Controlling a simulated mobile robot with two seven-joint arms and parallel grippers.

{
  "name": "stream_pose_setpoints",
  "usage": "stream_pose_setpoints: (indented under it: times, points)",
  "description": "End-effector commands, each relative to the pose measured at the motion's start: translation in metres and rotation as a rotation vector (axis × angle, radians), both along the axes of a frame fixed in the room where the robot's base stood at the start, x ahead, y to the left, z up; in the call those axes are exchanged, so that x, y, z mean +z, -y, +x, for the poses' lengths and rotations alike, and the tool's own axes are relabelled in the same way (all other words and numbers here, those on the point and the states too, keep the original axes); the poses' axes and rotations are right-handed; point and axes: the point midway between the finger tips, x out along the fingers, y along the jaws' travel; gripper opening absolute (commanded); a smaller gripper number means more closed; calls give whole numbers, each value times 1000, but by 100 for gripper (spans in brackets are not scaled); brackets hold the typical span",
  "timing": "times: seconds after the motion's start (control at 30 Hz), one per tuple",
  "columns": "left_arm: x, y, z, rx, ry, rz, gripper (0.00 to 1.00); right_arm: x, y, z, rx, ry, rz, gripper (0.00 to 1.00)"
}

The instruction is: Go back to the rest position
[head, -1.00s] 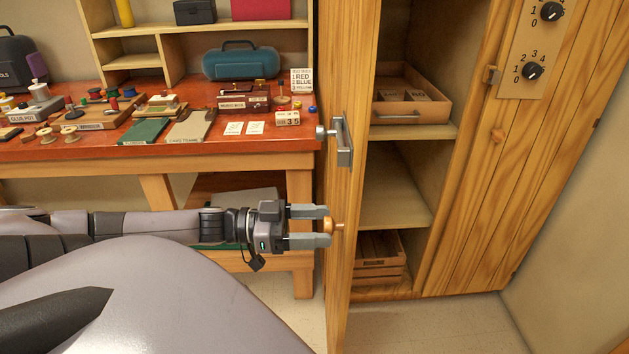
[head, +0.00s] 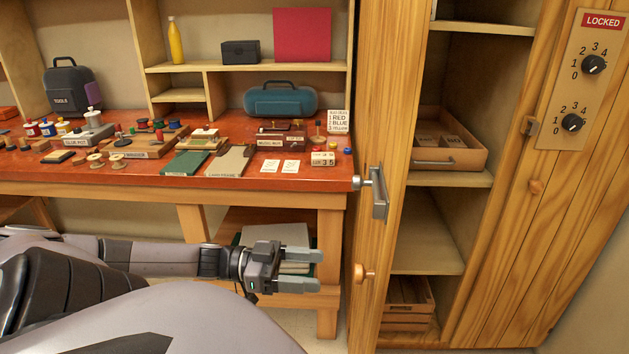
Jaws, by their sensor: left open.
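My left gripper (head: 300,270) is open and empty, low in front of the workbench. Its fingers point right, towards the open wooden cabinet door (head: 386,110), and a gap shows between the fingertips and the door's round wooden knob (head: 362,273). The grey metal handle (head: 379,194) sits higher on the same door edge. My right gripper is not in view.
The red-topped workbench (head: 330,172) holds spools, boxes and cards. The cabinet's open side has a shelf with a wooden tray (head: 447,152) and a crate (head: 407,303) below. A panel with two dials (head: 583,85) reads LOCKED on the right.

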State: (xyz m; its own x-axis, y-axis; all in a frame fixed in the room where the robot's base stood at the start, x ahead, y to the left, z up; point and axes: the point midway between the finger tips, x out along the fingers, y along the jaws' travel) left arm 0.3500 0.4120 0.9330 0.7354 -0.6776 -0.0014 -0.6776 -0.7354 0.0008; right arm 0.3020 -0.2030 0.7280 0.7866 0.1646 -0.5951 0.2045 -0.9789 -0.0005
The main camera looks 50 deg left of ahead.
Motion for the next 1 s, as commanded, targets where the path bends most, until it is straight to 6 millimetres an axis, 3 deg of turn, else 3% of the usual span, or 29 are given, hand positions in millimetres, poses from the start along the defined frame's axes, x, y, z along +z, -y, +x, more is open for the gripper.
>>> stream_pose_setpoints:
  times: [0.6,0.67,0.83,1.0]
  points:
    - [-8,0,-1,33,-5,3,67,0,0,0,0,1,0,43]
    - [-18,1,-3,78,-10,11,67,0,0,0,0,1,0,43]
    - [-72,12,-11,291,-66,64,67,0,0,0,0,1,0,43]
    - [-131,47,-24,472,-188,139,67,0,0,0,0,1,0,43]
